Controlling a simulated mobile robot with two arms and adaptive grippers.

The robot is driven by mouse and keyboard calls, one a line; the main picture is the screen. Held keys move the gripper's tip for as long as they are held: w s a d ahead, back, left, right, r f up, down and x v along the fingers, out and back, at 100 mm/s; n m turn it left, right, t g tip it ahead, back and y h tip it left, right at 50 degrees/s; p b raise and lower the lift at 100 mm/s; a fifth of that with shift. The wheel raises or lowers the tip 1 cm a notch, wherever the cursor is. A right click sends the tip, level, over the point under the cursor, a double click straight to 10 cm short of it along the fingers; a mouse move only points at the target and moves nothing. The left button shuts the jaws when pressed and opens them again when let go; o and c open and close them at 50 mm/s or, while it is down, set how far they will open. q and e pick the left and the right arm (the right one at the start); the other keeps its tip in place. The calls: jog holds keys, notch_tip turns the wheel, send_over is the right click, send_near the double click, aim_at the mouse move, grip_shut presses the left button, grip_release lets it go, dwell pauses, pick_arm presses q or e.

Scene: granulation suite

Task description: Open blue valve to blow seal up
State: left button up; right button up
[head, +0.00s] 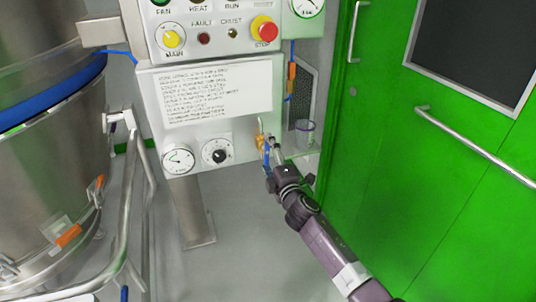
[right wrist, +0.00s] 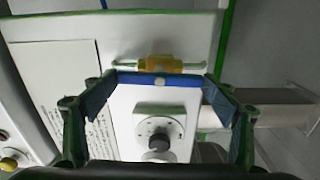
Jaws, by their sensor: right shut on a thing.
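The blue valve has a brass body (head: 261,140) at the lower right edge of the white panel in the head view. Its blue handle (head: 266,156) shows just below the body, partly hidden by my right gripper (head: 272,160). In the right wrist view the blue handle (right wrist: 160,80) spans between the two fingertips of my right gripper (right wrist: 158,86), which is shut on it. The brass body (right wrist: 160,64) sits behind the handle on a thin pale pipe. The handle looks roughly parallel to that pipe. My left gripper is not in view.
A gauge (head: 178,160) and a black knob (head: 217,150) sit left of the valve, under a printed notice (head: 218,95). A red stop button (head: 264,29) is above. A steel vessel (head: 50,170) stands left, green doors (head: 400,150) right. Grey floor is clear below.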

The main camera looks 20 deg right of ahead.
jog(key=shift+f+n, duration=0.1)
jog(key=shift+n, duration=0.3)
jog(key=o, duration=1.2)
jog(key=shift+c, duration=0.2)
jog(key=s, duration=1.2)
jog(key=shift+d, duration=0.2)
